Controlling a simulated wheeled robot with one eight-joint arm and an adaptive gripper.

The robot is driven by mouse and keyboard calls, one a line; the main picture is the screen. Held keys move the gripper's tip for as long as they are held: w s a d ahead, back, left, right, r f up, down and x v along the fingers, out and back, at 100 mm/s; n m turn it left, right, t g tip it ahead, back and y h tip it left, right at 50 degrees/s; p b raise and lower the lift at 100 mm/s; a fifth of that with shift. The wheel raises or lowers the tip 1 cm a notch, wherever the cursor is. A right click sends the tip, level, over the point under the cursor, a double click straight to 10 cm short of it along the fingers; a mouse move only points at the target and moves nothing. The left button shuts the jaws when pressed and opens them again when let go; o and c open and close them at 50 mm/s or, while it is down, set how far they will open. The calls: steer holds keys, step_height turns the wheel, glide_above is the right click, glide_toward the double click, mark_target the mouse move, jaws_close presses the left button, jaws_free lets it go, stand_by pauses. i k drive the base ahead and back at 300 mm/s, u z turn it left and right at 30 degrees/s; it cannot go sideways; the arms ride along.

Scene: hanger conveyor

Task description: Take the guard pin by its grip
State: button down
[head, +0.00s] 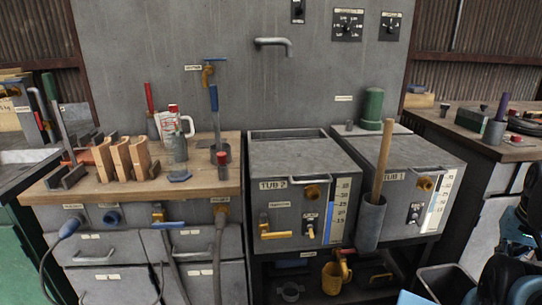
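I cannot pick out the guard pin for certain; the small labels are too small to read. Slim upright items stand on the wooden bench (115,190) at the left. One is a red-handled tool (150,98) at the back. Dark and blue parts at the lower right edge look like my own arm. My gripper's fingers cannot be made out, and nothing visible is being held.
Tub 2 (305,165) and Tub 1 (425,155) stand mid-picture. A wooden handle (383,160) rises from a grey holder (369,222) before them. A right bench (470,143) carries small items. Wooden blocks (122,158) crowd the left bench.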

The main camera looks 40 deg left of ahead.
mark_target(221, 157)
steer(key=u, duration=2.2)
steer(key=k, duration=0.55)
steer(key=u, duration=0.2)
steer(key=i, duration=0.5)
steer(key=z, duration=0.05)
